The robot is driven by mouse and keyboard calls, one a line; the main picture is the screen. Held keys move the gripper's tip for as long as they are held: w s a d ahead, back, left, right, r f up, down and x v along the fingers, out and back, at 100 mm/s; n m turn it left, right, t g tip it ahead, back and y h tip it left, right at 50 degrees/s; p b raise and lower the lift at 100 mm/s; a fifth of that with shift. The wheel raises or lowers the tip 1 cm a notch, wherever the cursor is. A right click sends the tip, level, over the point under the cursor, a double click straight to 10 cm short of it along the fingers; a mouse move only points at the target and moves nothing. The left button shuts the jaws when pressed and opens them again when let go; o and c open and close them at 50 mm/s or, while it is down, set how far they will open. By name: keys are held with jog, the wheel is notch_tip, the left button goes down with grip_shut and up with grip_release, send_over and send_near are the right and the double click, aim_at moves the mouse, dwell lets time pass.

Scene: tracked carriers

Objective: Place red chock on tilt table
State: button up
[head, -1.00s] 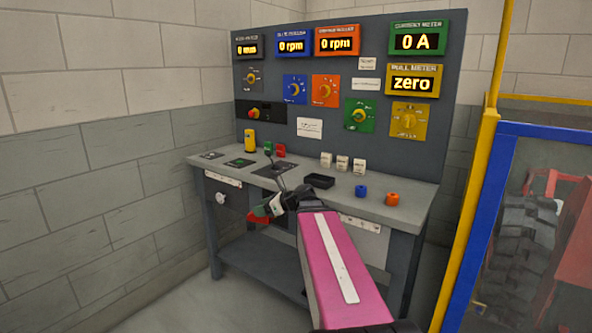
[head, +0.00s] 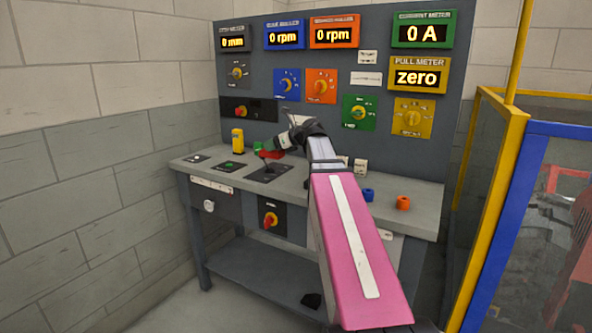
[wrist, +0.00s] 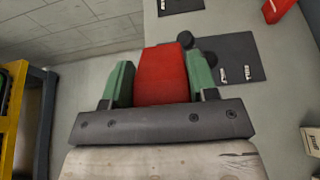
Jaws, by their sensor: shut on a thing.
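The red chock (wrist: 162,75) is between the two green fingers of my gripper (wrist: 160,85) in the wrist view. The gripper is shut on it. In the head view my gripper (head: 263,149) is over the left part of the workbench, above or close to the black lever plate. A patch of red shows beside the fingers there; I cannot tell whether it is the held chock or a red block on the bench. I cannot make out a tilt table in either view.
The workbench (head: 215,172) carries a yellow block (head: 237,140), a blue ring (head: 368,194) and an orange ring (head: 403,202). A red object (wrist: 278,10) shows in the wrist view. A yellow-framed fence (head: 500,210) stands at right. A dark object (head: 312,300) lies low by the bench.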

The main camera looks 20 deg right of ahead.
send_over(297, 176)
notch_tip(297, 176, down, 6)
jog(key=shift+s+a+f, duration=0.1)
jog(key=shift+f, duration=2.2)
jog(key=shift+f, duration=0.15)
jog(key=o, duration=1.1)
